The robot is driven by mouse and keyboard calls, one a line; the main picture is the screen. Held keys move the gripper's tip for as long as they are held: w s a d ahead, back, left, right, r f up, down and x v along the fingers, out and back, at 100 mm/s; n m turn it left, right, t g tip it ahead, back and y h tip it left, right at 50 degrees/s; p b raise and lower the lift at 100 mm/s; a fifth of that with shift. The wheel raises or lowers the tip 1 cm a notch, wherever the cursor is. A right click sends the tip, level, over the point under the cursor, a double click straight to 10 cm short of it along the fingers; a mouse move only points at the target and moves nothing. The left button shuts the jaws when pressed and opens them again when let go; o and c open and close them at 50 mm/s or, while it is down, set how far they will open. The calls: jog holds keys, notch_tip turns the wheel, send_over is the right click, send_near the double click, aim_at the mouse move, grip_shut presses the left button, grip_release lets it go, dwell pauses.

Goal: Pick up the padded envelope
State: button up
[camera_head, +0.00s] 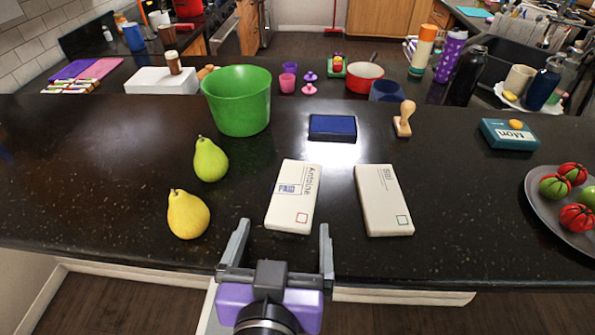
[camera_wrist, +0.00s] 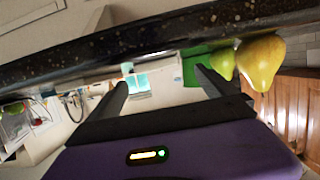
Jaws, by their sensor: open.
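Two thick cream envelope-like packets lie flat on the dark counter in the head view. The left packet (camera_head: 294,197) has printed writing and a small red square. The right packet (camera_head: 384,201) has small print and a green square. I cannot tell which is the padded envelope. My gripper (camera_head: 284,232) is open and empty, at the counter's front edge, near the left packet's near end. In the wrist view my gripper's fingers (camera_wrist: 161,78) are apart with nothing between them, and I make out neither packet there.
A yellow pear (camera_head: 188,214), a green pear (camera_head: 210,159) and a green bucket (camera_head: 238,100) stand left of the packets. A blue ink pad (camera_head: 332,128) and a wooden stamp (camera_head: 404,119) sit behind. A plate (camera_head: 543,197) with tomatoes is at right.

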aim_at(295, 190)
jog(key=x, duration=0.3)
jog(key=shift+w+d+r+p, duration=0.1)
jog(key=shift+w+r+p, duration=0.15)
jog(key=shift+p, duration=0.1)
jog(key=x, duration=0.1)
jog(key=p+x, duration=0.1)
jog(key=x, duration=0.2)
jog(key=shift+w+d+r+p, duration=0.15)
jog(key=shift+d+r+p, duration=0.15)
jog(key=shift+p, duration=0.1)
jog(key=shift+w+f, duration=0.3)
jog(key=shift+w, duration=0.15)
jog(key=c, duration=1.5)
